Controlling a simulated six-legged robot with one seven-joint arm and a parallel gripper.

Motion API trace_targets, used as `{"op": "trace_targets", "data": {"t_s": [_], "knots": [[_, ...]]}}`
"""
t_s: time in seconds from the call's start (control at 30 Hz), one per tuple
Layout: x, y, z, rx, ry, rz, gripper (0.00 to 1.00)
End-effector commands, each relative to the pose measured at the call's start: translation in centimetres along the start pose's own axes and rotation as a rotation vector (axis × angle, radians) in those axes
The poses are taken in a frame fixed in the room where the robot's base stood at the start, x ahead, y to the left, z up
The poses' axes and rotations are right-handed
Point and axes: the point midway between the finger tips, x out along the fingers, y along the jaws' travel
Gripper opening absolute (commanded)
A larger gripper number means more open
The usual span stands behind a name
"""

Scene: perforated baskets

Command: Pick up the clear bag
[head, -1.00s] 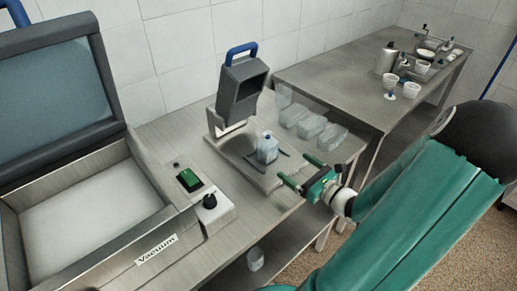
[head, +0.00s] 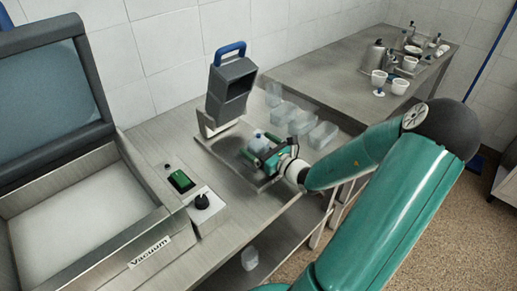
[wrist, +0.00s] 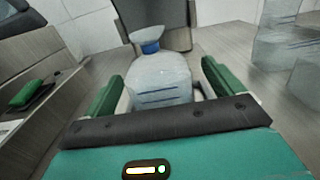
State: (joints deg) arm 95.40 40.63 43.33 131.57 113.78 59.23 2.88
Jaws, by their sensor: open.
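The clear bag (head: 259,142) stands upright on the flat plate of a small grey machine, with a blue closure at its top. In the wrist view the bag (wrist: 161,76) is centred, whitish and translucent. My gripper (head: 262,152) is open around the bag's lower part. In the wrist view its green fingers (wrist: 163,82) stand on either side of the bag, with a small gap visible on the right. Whether the left finger touches the bag I cannot tell. The bag's bottom is hidden behind my gripper.
The grey machine head with a blue handle (head: 229,80) rises just behind the bag. Several clear containers (head: 301,121) stand to its right. A large vacuum machine (head: 85,195) is at left. A second table (head: 340,70) with cups and jars is at the back right.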

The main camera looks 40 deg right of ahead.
Motion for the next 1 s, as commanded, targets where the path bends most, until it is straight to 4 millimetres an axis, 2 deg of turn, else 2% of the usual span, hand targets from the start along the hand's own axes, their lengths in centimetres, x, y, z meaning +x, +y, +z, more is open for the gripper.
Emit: {"op": "trace_targets", "data": {"t_s": [0.27, 0.53, 0.6, 1.0], "knots": [[0.49, -0.01, -0.03, 0.001, 0.001, -0.001, 0.93], [0.46, -0.01, -0.03, 0.001, 0.001, -0.001, 0.42], [0.46, -0.01, 0.0, 0.001, 0.0, -0.001, 0.37], [0.69, -0.2, 0.36, -0.001, 0.0, 0.002, 0.37]]}}
